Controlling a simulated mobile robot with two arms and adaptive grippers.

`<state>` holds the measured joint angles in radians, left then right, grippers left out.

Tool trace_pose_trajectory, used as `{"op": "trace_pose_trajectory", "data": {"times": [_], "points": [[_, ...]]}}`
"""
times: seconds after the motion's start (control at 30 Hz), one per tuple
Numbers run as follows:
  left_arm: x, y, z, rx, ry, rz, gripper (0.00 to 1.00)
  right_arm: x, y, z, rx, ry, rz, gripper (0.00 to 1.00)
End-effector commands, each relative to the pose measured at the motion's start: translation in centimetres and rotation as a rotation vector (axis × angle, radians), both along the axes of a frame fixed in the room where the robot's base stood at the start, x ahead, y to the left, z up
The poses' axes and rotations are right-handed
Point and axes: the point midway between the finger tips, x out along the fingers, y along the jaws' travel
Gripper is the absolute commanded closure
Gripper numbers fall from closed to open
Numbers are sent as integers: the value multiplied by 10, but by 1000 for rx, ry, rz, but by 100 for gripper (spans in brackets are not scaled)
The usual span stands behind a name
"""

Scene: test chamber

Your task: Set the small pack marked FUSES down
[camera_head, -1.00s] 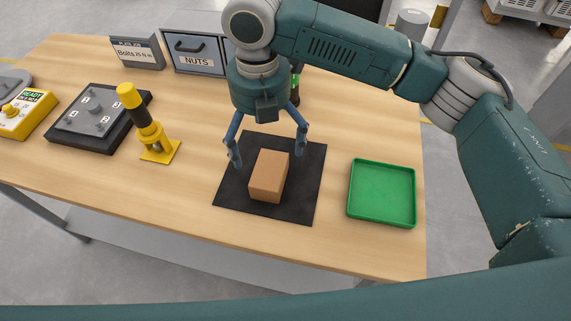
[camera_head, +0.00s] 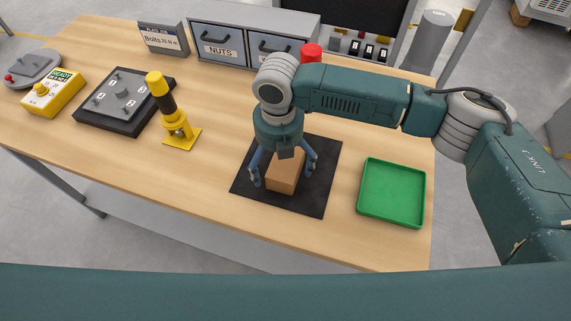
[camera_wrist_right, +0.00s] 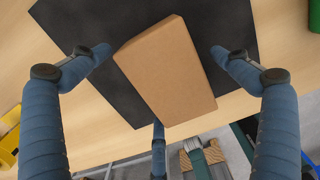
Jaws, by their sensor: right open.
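A small plain brown box (camera_head: 283,184) sits on the black mat (camera_head: 309,207); no FUSES marking shows on its visible faces. My right gripper (camera_head: 284,173) is open directly above it, with blue fingers down on either side. In the right wrist view, the box (camera_wrist_right: 168,72) lies between the spread fingers of the gripper (camera_wrist_right: 160,52), with a gap on both sides. The gripper's body hides part of the box's top in the head view. My left gripper is not in view.
A green tray (camera_head: 391,217) lies right of the mat. A yellow stand with a black-and-yellow post (camera_head: 179,131), a dark plate fixture (camera_head: 112,110) and a yellow box marked READY (camera_head: 53,96) stand at left. Drawers marked NUTS (camera_head: 221,48) line the back. Front wood is clear.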

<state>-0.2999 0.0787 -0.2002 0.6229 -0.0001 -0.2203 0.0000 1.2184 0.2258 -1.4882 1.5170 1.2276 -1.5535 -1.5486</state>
Motion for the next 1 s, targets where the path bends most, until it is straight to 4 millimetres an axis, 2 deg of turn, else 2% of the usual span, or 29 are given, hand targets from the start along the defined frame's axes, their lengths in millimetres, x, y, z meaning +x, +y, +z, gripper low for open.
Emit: {"op": "trace_pose_trajectory", "data": {"times": [0.17,0.4,0.43,0.57,0.6,0.8,1.0], "points": [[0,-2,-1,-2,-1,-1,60,0,0,0,0,0,0,1],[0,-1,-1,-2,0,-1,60,0,0,0,0,0,0,49],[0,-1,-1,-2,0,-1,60,0,0,0,0,0,0,52],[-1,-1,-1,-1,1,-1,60,0,0,0,0,0,0,53],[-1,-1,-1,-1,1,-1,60,0,0,0,0,0,0,57],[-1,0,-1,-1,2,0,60,0,0,1,0,0,0,57],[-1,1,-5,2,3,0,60,1,1,13,2,-2,0,57]]}}
